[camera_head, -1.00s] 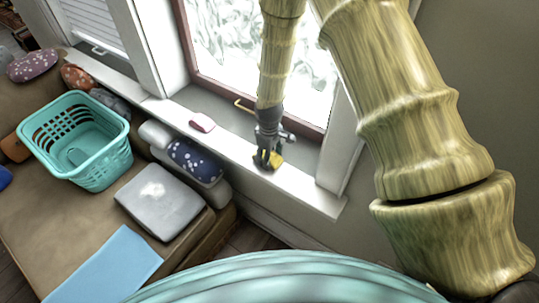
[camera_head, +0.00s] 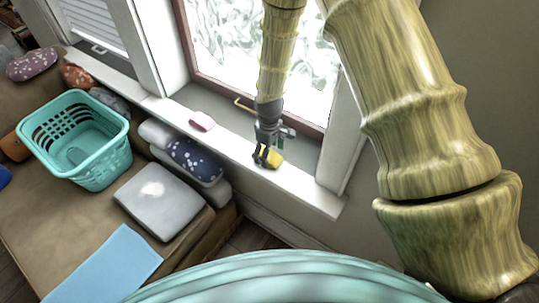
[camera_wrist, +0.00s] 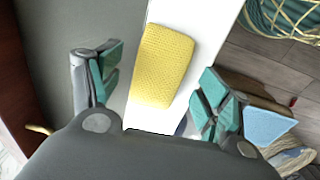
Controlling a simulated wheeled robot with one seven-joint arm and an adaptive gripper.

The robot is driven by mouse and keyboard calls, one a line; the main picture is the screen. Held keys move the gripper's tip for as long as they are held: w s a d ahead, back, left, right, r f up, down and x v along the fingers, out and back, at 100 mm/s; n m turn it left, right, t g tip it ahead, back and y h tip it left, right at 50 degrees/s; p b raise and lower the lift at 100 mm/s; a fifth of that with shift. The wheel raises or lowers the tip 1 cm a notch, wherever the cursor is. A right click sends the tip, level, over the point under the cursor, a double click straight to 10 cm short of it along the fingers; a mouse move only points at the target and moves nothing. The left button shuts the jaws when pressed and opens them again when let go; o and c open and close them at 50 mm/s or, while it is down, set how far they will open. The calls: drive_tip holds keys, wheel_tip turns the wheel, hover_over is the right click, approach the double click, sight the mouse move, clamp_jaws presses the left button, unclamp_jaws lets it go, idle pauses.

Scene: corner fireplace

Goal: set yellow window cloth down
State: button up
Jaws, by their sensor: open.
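The yellow window cloth (camera_head: 271,158) lies on the white windowsill (camera_head: 308,189) below the window. In the wrist view the cloth (camera_wrist: 166,66) is a textured yellow rectangle lying flat on the white sill, between and beyond my fingers. My gripper (camera_head: 264,158) is just above the sill, beside the cloth. In the wrist view my gripper (camera_wrist: 155,88) has its teal-padded fingers wide apart, with nothing held between them. The cloth's near end comes close to the gripper body there; I cannot tell whether they touch.
A pink cloth (camera_head: 202,121) lies further left on the sill. A teal laundry basket (camera_head: 112,166), a grey cushion (camera_head: 158,205) and a light blue cloth (camera_head: 108,266) are on the brown sofa (camera_head: 40,228). The window frame (camera_head: 347,150) rises beside the sill.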

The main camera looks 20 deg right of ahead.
wheel_tip(320, 180, up, 10)
drive_tip(key=b, duration=0.1)
drive_tip(key=shift+r+b, duration=0.2)
drive_tip(key=shift+b, duration=0.2)
